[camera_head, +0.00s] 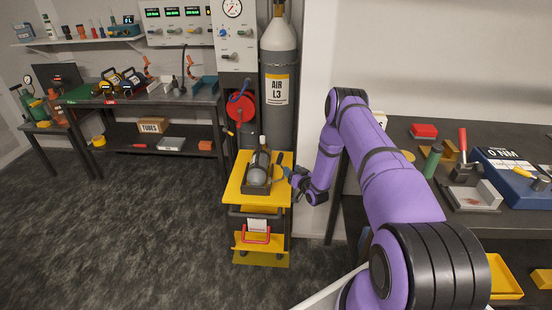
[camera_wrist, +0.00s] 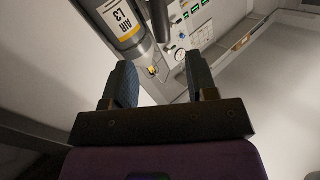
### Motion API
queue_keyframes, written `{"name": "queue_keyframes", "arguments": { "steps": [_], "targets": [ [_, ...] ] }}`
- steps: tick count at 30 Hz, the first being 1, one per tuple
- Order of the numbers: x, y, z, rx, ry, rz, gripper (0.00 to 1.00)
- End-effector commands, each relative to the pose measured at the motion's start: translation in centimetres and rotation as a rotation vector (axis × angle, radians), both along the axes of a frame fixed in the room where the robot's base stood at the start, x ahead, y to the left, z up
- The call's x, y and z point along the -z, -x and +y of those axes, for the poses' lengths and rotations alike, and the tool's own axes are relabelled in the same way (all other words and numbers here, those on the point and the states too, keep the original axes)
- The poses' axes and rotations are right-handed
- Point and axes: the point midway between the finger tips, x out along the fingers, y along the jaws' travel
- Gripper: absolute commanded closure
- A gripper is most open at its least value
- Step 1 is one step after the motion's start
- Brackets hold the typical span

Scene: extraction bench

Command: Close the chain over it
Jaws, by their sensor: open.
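A tall grey gas cylinder (camera_head: 278,115) labelled AIR L3 stands upright against the wall in the head view. It also shows tilted at the top of the wrist view (camera_wrist: 108,14), with a small brass-coloured part (camera_wrist: 152,70) near its end. A small grey bottle (camera_head: 259,168) sits in a dark holder on a yellow cart (camera_head: 235,192). My gripper (camera_head: 287,172) is low at the cart's right side, in front of the cylinder's foot. In the wrist view its two fingers (camera_wrist: 160,70) are apart with nothing between them.
A wall panel (camera_head: 234,45) with a gauge and a red reel (camera_head: 243,105) are left of the cylinder. A white wall edge (camera_head: 315,60) is at its right. A cluttered bench (camera_head: 470,130) stands at the right. The carpet (camera_head: 140,230) at left is clear.

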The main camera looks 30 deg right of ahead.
Motion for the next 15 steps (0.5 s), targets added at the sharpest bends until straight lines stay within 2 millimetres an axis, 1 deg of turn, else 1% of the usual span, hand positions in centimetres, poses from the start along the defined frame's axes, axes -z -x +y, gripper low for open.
{"name": "queue_keyframes", "arguments": {
  "steps": [2, 5, 15],
  "targets": [
    [0.1, -0.3, 0.0, 0.000, -0.001, -0.004, 0.47],
    [0.1, -1.3, 0.1, -0.001, -0.001, -0.005, 0.47],
    [0.1, -7.1, 0.2, -0.001, 0.000, -0.004, 0.47]
  ]
}}
